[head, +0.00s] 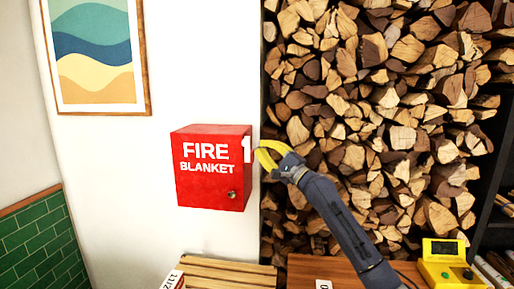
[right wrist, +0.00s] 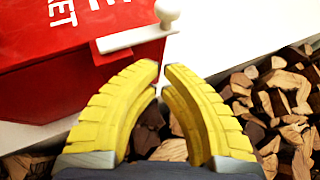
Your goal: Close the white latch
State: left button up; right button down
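A red fire blanket box (head: 211,190) hangs on the white wall, its front closed against the body. The white latch (head: 247,150) sits at the box's upper right front edge. In the right wrist view the latch (right wrist: 130,40) is a flat white bar with a round knob at its right end, lying along the red edge. My right gripper (head: 258,151) has yellow fingers and is just right of the latch. In the right wrist view its fingertips (right wrist: 162,68) nearly meet, with only a thin gap and nothing between them, apart from the latch in the picture. My left gripper is out of view.
Stacked firewood (head: 390,110) fills the right side behind my right arm. A wooden slatted crate (head: 228,272) stands below the box. A yellow device (head: 442,268) is at the lower right. A framed picture (head: 97,55) hangs at upper left.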

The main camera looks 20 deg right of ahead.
aim_at(247, 162)
jog(key=shift+s+a+r, duration=0.25)
jog(key=shift+s+a, duration=0.1)
jog(key=shift+a, duration=0.3)
jog(key=shift+s+a+r, duration=0.25)
jog(key=shift+s+a, duration=0.1)
jog(key=shift+a, duration=0.25)
jog(key=shift+w+a+r+n+g, duration=0.1)
jog(key=shift+a+r+n+g, duration=0.15)
jog(key=shift+n+g, duration=0.25)
jog(key=shift+w+a+r+n+g, duration=0.1)
jog(key=shift+a+r+n+g, duration=0.1)
jog(key=shift+n+g, duration=0.3)
jog(key=shift+w+a+r+n+g+h, duration=0.15)
jog(key=shift+a+n+g+h, duration=0.25)
jog(key=shift+g, duration=0.2)
jog(key=shift+w+a+n+g+h, duration=0.15)
jog(key=shift+a+n+g+h, duration=0.2)
jog(key=shift+g, duration=0.25)
jog(key=shift+w+a+g+h, duration=0.15)
jog(key=shift+g+h, duration=0.2)
jog(key=shift+g, duration=0.05)
jog(key=shift+a, duration=0.2)
jog(key=shift+w+a, duration=0.1)
